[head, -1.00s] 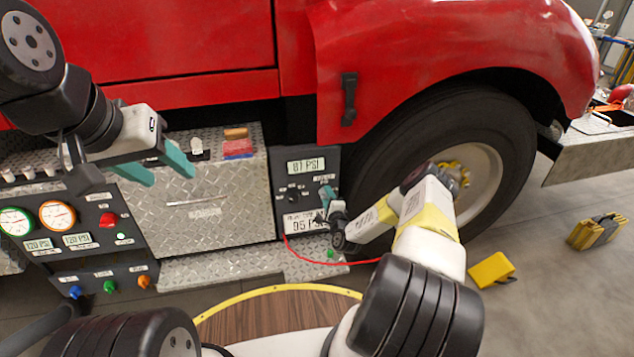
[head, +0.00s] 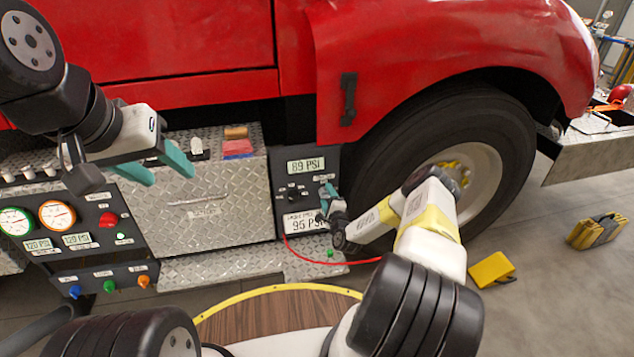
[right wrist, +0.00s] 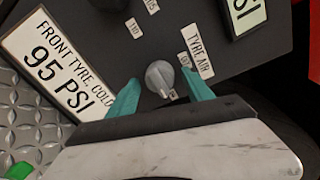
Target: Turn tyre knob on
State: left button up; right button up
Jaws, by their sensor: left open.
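The tyre knob (right wrist: 159,78) is a grey round knob on a dark panel (head: 283,213), beside a "TYRE AIR" label (right wrist: 201,50). My right gripper (right wrist: 158,93) is open, its teal fingers on either side of the knob with visible gaps; it also shows at the panel in the head view (head: 328,191), where it hides the knob. The panel's upper display (head: 306,166) reads about 89 PSI. A white "FRONT TYRE, COLD 95 PSI" plate (right wrist: 52,66) is left of the knob.
A tyre (head: 400,140) stands right of the panel, close to my right arm. A red hose (head: 318,262) runs from below the panel. A gauge panel (head: 88,226) with several coloured knobs is at the left. Yellow chocks (head: 491,269) lie on the floor at right.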

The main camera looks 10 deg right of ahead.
jog(key=s, duration=0.7)
jog(key=shift+s+d+r, duration=0.15)
jog(key=shift+s+r, duration=0.1)
jog(key=shift+s, duration=0.15)
